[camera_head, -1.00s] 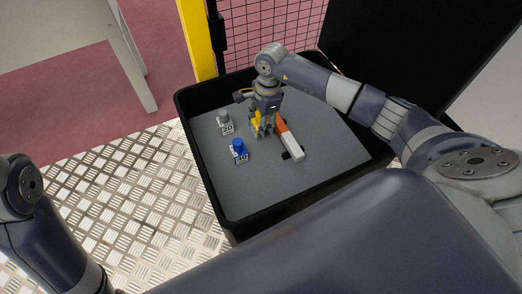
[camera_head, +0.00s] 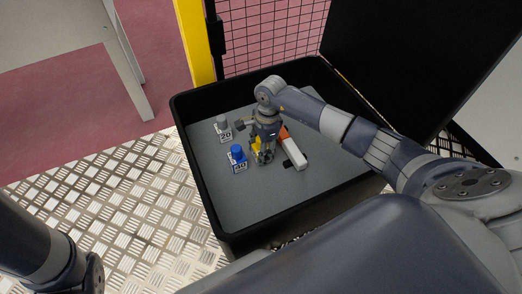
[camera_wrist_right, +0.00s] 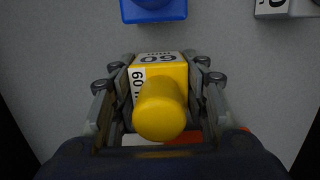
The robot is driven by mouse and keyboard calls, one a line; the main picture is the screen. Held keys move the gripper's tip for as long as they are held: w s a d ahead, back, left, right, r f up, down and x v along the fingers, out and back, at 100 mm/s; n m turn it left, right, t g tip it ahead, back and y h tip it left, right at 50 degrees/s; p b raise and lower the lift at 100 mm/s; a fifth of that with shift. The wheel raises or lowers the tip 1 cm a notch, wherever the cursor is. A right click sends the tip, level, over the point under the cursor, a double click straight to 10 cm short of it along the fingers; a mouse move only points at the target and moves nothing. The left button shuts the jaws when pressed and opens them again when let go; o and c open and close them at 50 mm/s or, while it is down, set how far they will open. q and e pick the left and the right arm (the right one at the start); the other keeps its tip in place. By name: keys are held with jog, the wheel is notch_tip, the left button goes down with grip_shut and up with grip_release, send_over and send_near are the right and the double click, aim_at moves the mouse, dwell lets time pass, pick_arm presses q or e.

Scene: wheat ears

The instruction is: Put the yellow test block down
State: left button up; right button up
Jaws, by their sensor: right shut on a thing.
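In the head view the yellow block (camera_head: 256,146) is mostly hidden by the gripper. It is low over the grey floor of the black case (camera_head: 222,236); I cannot tell whether it touches. My left arm shows at the lower left, but its gripper is out of view.
A blue block (camera_head: 238,158) stands just left of my right gripper, and a grey block (camera_head: 223,128) stands behind it. An orange and white tool (camera_head: 293,149) lies close on the right. The case's front floor is clear.

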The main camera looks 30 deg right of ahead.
jog(key=shift+f, duration=0.15)
jog(key=o, duration=1.1)
